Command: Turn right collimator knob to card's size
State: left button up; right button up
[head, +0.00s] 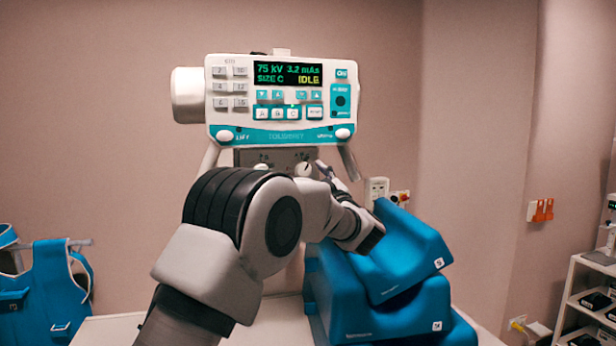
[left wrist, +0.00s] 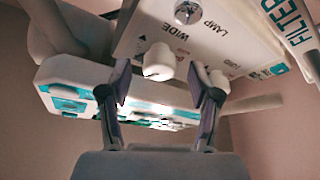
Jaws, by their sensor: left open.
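The collimator (head: 275,158) is a grey-fronted box under the console, with a round white knob at left (head: 262,168) and another, the right knob (head: 303,169), at right. My left gripper (head: 328,172) is at the right knob, its fingers partly hidden by my arm. In the left wrist view, the open fingers (left wrist: 160,82) stand on either side of a white knob (left wrist: 158,62), with gaps visible. A second pale knob-like part (left wrist: 218,82) shows by the right finger. "WIDE" and "LAMP" are printed nearby. I cannot make out a size card. My right gripper is not in view.
The console (head: 280,137) above has a screen (head: 288,74) reading 75 kV, 3.2 mAs, SIZE C, IDLE. Blue foam wedges (head: 400,255) are stacked right of my arm. A blue apron (head: 55,290) hangs at left, and a shelf (head: 570,290) stands at right.

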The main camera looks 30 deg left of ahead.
pick_arm(q)
jog(key=v, duration=1.1)
jog(key=shift+f, duration=0.15)
